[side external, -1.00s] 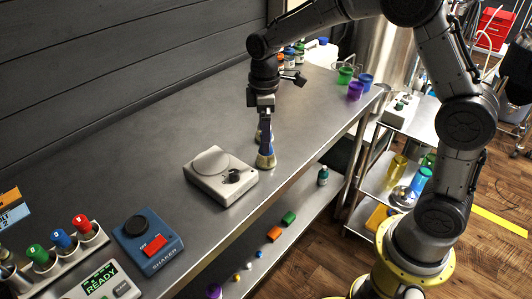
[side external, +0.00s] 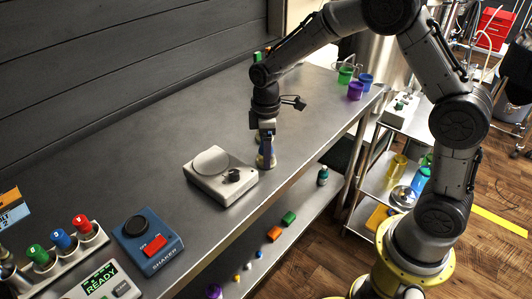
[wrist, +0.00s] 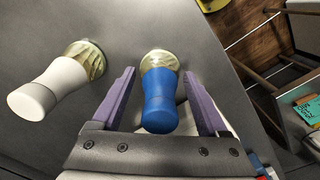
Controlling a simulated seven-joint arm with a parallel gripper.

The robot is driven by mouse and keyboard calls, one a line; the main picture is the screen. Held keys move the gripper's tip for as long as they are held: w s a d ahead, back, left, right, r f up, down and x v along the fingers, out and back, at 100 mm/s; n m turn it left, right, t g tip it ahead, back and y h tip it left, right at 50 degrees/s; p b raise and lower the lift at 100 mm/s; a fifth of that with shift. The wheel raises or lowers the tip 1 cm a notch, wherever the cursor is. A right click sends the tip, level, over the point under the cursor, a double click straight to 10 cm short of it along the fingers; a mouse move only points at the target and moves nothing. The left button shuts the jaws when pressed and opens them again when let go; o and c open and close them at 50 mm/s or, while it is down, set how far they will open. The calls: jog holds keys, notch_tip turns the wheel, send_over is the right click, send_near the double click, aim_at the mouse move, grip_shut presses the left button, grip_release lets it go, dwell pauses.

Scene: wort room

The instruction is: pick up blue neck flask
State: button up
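The blue neck flask (wrist: 158,98) stands on the steel bench, with a blue neck and a pale, yellowish lower body. In the wrist view it is between the two purple fingers of my gripper (wrist: 159,76), with a gap on each side. In the side external view my gripper (side external: 266,136) points down over the neck of the flask (side external: 266,161). My gripper is open. A white neck flask (wrist: 36,99) stands to the left of it in the wrist view, outside the fingers. In the side external view that one is mostly hidden behind my gripper.
A grey scale-like device (side external: 218,176) sits on the bench just left of the flask. A blue shaker box (side external: 147,243) is at the front left. Green (side external: 345,75) and purple (side external: 355,91) cups stand at the far bench end. The bench's front edge is close by.

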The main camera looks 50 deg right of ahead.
grip_shut()
jog(key=shift+r, duration=0.1)
